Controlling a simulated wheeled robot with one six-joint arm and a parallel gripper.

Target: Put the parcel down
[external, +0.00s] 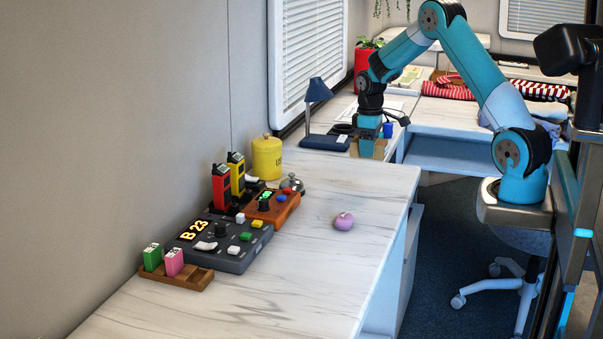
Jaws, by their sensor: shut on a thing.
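My gripper (368,137) points down near the far end of the marble-topped counter (330,225). It is shut on a small brown parcel (379,151), which is partly hidden by the gripper. I cannot tell whether the parcel's underside touches the counter or hangs just above it.
A blue desk lamp (318,92) and a yellow canister (267,158) stand left of my gripper. A small blue cup (387,130) is close on its right. The front counter's right side is clear.

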